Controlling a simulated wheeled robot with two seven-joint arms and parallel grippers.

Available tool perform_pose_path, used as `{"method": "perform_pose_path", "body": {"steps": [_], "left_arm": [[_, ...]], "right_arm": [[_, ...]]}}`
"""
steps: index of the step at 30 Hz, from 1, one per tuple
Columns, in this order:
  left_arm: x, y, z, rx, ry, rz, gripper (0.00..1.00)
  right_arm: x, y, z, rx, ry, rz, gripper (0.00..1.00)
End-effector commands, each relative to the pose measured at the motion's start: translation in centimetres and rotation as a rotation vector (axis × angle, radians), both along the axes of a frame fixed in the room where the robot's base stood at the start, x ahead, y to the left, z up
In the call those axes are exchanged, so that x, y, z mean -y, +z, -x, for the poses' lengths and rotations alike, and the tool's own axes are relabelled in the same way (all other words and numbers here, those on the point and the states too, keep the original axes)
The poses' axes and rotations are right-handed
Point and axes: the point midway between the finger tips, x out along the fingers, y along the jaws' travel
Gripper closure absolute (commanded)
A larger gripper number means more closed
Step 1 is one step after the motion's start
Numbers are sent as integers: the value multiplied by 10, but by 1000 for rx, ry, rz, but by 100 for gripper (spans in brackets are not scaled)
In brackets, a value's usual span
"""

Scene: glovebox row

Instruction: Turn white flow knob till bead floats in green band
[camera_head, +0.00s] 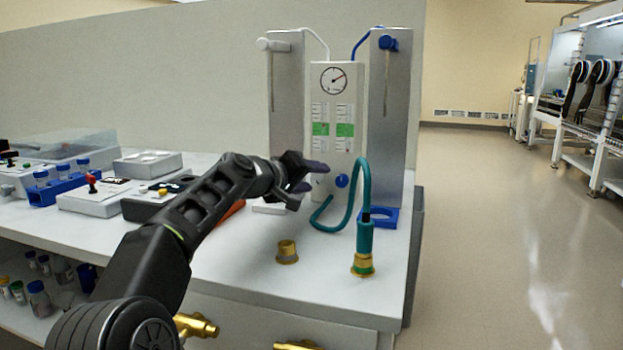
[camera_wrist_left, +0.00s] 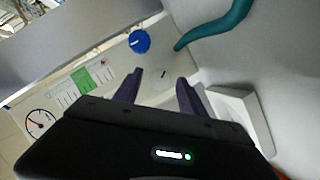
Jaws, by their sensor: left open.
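The white flow panel (camera_head: 349,85) stands at the back of the bench with a round gauge (camera_head: 334,80) and two printed scales, each with a green band (camera_head: 320,129). A bead cannot be made out in either. The blue knob (camera_head: 342,181) is low on the panel and also shows in the left wrist view (camera_wrist_left: 140,41). The white knob (camera_wrist_left: 162,74) shows in the wrist view beside the blue one, ahead of and between my fingertips. My left gripper (camera_head: 310,177) is open and empty in front of the panel's lower left; in the head view it mostly hides the white knob.
A teal hose (camera_head: 363,190) curves from the panel to a brass fitting (camera_head: 363,264) at the bench's front right. Another brass fitting (camera_head: 287,252) stands left of it. Grey plates flank the panel; a blue bracket (camera_head: 385,217) is at right. Boxes and a blue vial rack (camera_head: 62,187) fill the left.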

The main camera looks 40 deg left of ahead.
Motion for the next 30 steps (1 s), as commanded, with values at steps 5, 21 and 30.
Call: {"method": "perform_pose_path", "body": {"steps": [5,21,30], "left_arm": [[0,3,11,1,1,-1,52],[3,19,75,1,0,1,52],[3,19,75,0,0,0,52]], "right_arm": [[0,-1,0,0,0,0,64],[0,-1,0,1,0,0,64],[0,-1,0,1,0,0,64]]}}
